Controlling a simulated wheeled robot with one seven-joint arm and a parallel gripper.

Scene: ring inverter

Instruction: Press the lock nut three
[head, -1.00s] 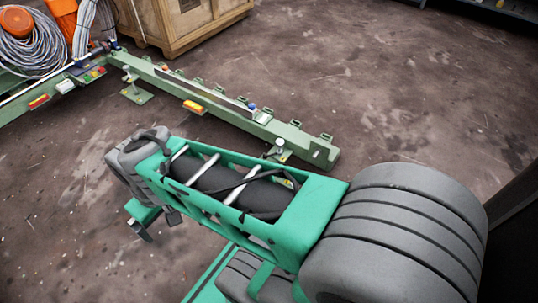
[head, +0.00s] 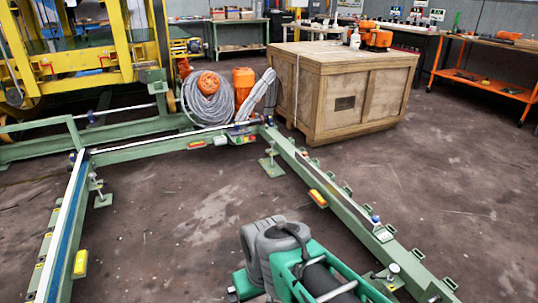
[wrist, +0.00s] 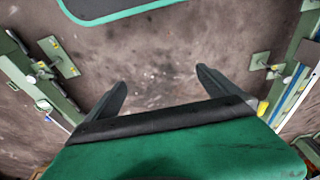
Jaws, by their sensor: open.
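My gripper (wrist: 160,90) is open in the wrist view, its two dark fingers apart with only bare floor between them. In the head view my arm shows at the bottom centre. The green frame has supports with upright screws: one at the left (head: 97,190), one at the middle (head: 271,160) and one at the lower right (head: 393,270). Two such supports also show in the wrist view, one at the left (wrist: 58,56) and one at the right (wrist: 261,62). I cannot tell which part is lock nut three.
The right green rail (head: 340,203) and left rail (head: 65,232) flank open floor. A wooden crate (head: 342,92) stands behind the right rail. Coiled grey hose (head: 207,100) and a yellow machine (head: 75,60) are at the back left. An orange workbench (head: 485,78) stands far right.

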